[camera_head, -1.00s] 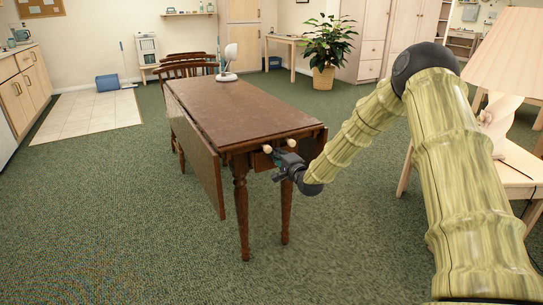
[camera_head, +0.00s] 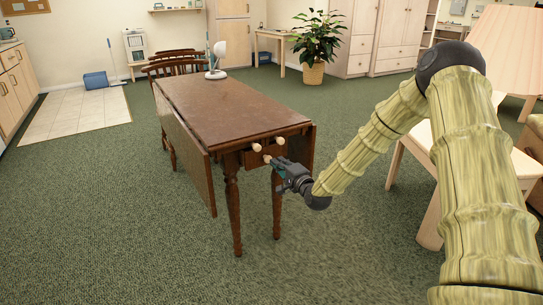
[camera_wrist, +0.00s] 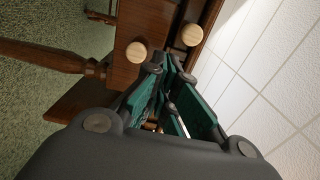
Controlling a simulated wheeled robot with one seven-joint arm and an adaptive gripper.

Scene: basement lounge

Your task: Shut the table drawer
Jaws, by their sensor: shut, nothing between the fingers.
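The dark brown drop-leaf table (camera_head: 225,105) stands left of my arm. Its drawer front (camera_head: 250,159) is in the near end, with pale round wooden knobs (camera_head: 256,147) there. Two knobs show large in the wrist view, one on the left (camera_wrist: 136,51) and one on the right (camera_wrist: 192,35). The fingers (camera_wrist: 168,62) are together and empty. Whether they touch the drawer, and how far it stands out, I cannot tell; the gripper partly covers it.
The table's left leaf (camera_head: 186,150) hangs down, and turned legs (camera_head: 234,215) stand below the end. A white lamp (camera_head: 218,58) is on the far tabletop, with chairs (camera_head: 180,66) behind. A pale side table (camera_head: 412,150) is at right. Green carpet in front is clear.

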